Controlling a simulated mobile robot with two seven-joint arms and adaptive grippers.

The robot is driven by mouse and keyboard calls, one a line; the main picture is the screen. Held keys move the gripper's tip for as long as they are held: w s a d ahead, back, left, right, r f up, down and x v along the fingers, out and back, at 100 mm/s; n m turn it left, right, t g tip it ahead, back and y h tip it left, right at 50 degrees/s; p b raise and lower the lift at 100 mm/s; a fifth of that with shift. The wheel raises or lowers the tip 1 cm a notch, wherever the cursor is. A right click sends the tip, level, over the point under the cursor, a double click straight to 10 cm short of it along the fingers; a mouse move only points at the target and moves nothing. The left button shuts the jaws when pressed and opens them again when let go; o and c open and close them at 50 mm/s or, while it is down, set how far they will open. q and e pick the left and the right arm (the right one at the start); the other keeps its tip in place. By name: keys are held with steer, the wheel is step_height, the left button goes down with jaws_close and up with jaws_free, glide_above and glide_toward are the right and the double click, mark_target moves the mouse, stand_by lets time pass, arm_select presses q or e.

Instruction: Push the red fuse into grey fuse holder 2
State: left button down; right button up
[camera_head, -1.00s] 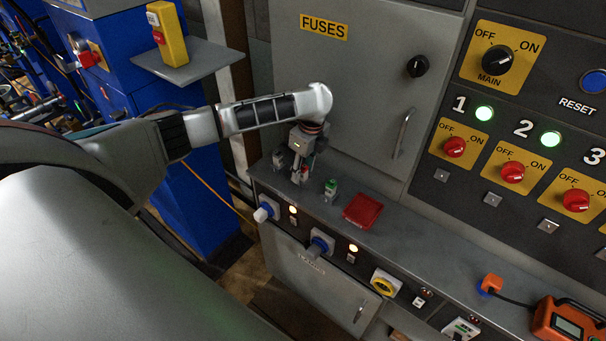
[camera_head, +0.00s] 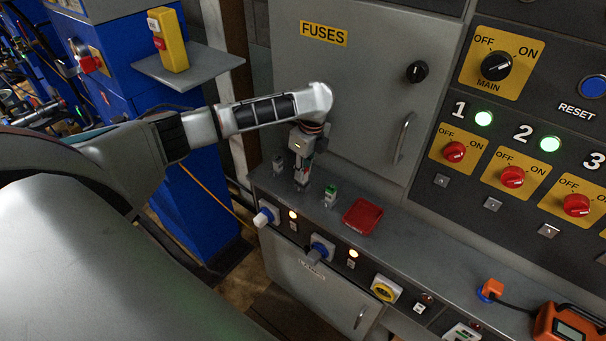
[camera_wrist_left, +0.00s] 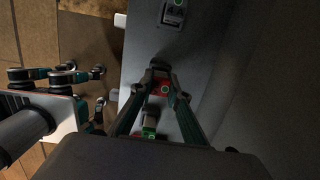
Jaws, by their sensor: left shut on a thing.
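My left gripper (camera_head: 303,182) points down at the grey ledge, at the middle of a row of small fuse holders. In the left wrist view its fingertips (camera_wrist_left: 161,78) are closed on the red fuse (camera_wrist_left: 160,90). Its fingers mostly hide the fuse and the holder beneath, so I cannot tell how far the fuse is seated. A grey holder (camera_head: 279,163) stands to the left; it also shows in the left wrist view (camera_wrist_left: 173,14). A green fuse (camera_head: 330,190) stands in a holder on the right; it also shows in the left wrist view (camera_wrist_left: 148,133). Holder numbers are unreadable. My right gripper is out of view.
A red tray (camera_head: 362,216) lies on the ledge, right of the green fuse. The grey FUSES cabinet door (camera_head: 350,110) rises close behind. Plugs and switches line the ledge's front face. An orange meter (camera_head: 570,318) stands far right.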

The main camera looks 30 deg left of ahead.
arm_select(q)
step_height(320, 180, up, 19)
steer(key=shift+f, duration=0.2)
stand_by(0.4)
step_height(320, 180, down, 10)
steer(key=m, duration=0.8)
steer(key=m+t+h, duration=0.1)
steer(key=m, duration=0.3)
steer(key=shift+s+d+r, duration=0.1)
steer(key=shift+r, duration=0.15)
step_height(320, 180, down, 4)
steer(key=m, duration=0.3)
steer(key=m+h, duration=0.1)
steer(key=m, duration=0.2)
steer(key=shift+r+t, duration=0.2)
steer(key=shift+t, duration=0.1)
steer(key=shift+f, duration=0.15)
